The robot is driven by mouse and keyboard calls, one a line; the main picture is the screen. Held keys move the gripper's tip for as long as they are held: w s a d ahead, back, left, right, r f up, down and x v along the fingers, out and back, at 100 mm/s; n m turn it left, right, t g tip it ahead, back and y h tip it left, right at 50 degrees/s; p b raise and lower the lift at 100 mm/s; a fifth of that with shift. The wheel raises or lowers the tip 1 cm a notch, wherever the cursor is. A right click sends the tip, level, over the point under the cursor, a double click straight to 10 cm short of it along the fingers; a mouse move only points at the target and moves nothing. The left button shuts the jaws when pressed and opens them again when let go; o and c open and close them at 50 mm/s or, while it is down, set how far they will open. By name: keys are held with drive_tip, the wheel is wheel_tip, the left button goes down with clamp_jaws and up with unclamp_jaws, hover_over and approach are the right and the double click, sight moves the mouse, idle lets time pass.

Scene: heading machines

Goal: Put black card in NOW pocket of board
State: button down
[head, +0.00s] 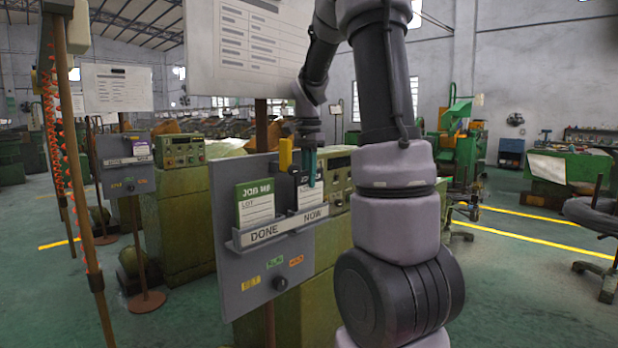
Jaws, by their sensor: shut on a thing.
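The grey board (240,285) stands left of centre, with a strip pocket marked DONE on the left and NOW (313,215) on the right. A green-headed card reading JOB M6 (255,210) stands in the DONE pocket. The card is upright at the NOW side. My fingers partly hide it, and I cannot tell whether its lower edge is inside the pocket.
A large white sheet (240,45) hangs above the board on a post. A black knob (280,284) and small coloured tags are low on the board. Green machines stand behind it. A second board (125,165) stands at left. Open floor lies at right.

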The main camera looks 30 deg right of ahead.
drive_tip(key=shift+f, duration=0.15)
drive_tip(key=c, duration=0.9)
unclamp_jaws()
wheel_tip(320, 180, up, 12)
drive_tip(key=shift+r, duration=0.2)
drive_tip(key=shift+s, duration=0.15)
